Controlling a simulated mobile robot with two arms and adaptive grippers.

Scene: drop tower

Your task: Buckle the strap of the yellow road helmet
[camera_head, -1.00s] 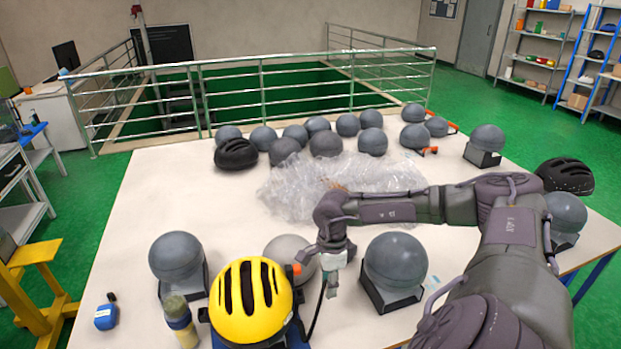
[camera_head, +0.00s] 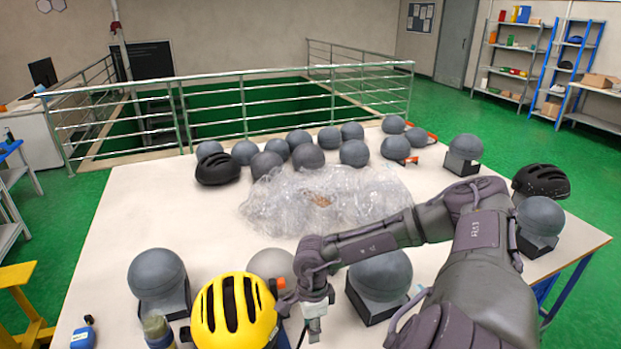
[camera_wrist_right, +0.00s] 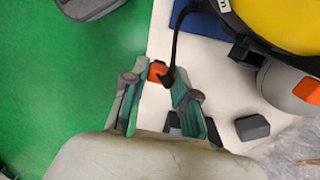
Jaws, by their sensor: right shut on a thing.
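The yellow road helmet (camera_head: 240,315) sits at the near edge of the table, cut off at the bottom; part of it shows at the top right of the right wrist view (camera_wrist_right: 285,22). Its black strap (camera_wrist_right: 174,42) hangs out in a curve towards my right gripper (camera_wrist_right: 158,86). An orange buckle end (camera_wrist_right: 157,71) on the strap is between the fingertips, and the right gripper is shut on it. In the head view the right gripper (camera_head: 314,328) is right of the helmet. A black clip (camera_wrist_right: 248,52) shows beside the helmet's edge. My left gripper is out of view.
A grey headform with an orange part (camera_wrist_right: 307,90) is close beside the helmet. Another grey headform (camera_head: 380,275) stands right of the gripper. Crumpled clear plastic (camera_head: 330,200) covers the table's middle. A bottle (camera_head: 157,328) and a blue item (camera_head: 83,335) are at the front left.

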